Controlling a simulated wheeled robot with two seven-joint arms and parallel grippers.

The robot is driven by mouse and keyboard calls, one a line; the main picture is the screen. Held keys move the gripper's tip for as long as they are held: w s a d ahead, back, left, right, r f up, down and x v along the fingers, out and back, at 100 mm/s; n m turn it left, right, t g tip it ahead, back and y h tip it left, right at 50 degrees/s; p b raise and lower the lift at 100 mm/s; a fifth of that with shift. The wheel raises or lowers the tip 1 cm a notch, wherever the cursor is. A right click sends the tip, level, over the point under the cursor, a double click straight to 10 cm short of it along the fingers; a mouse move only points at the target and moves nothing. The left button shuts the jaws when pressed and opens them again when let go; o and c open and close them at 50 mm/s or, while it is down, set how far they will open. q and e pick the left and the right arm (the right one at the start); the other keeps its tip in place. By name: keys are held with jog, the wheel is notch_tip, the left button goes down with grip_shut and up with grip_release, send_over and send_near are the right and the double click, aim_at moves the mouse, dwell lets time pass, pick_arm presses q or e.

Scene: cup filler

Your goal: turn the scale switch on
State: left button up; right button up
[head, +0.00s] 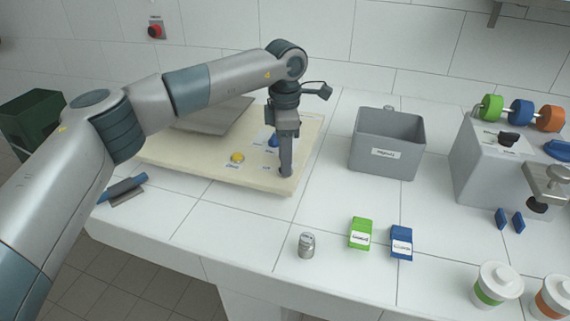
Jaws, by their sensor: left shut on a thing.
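The scale is a cream, flat base (190,155) with a grey metal pan (215,117) at its back left. A yellow button (237,157) and a blue control (273,140) sit on its top, each with a small label too small to read. My left gripper (286,172) points straight down at the scale's front right corner. It is shut on a small grey part there, which looks like the scale switch. The fingers hide most of the switch, so its position cannot be told. My right gripper is out of view.
A grey open bin (388,145) stands right of the scale. A grey machine (490,165) with coloured knobs is at the far right. A small metal weight (307,245), a green box (360,233), a blue box (401,242) and lidded cups (496,284) stand in front.

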pick_arm(q)
jog(key=shift+m+b, duration=0.45)
jog(key=shift+m, duration=0.45)
jog(key=shift+m+b, duration=0.55)
jog(key=shift+m, duration=0.85)
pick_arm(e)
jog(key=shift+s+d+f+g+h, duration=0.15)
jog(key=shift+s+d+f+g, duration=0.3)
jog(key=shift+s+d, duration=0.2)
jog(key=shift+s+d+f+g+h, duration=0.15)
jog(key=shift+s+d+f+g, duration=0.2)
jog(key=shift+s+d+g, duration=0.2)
pick_arm(q)
jog(key=shift+r, duration=0.1)
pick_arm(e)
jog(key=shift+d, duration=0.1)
pick_arm(q)
jog(key=o, duration=1.1)
jog(key=shift+c, duration=0.2)
jog(key=shift+r, duration=0.5)
notch_tip(320, 180, up, 16)
jog(key=b, duration=0.1)
jog(key=shift+r, duration=0.15)
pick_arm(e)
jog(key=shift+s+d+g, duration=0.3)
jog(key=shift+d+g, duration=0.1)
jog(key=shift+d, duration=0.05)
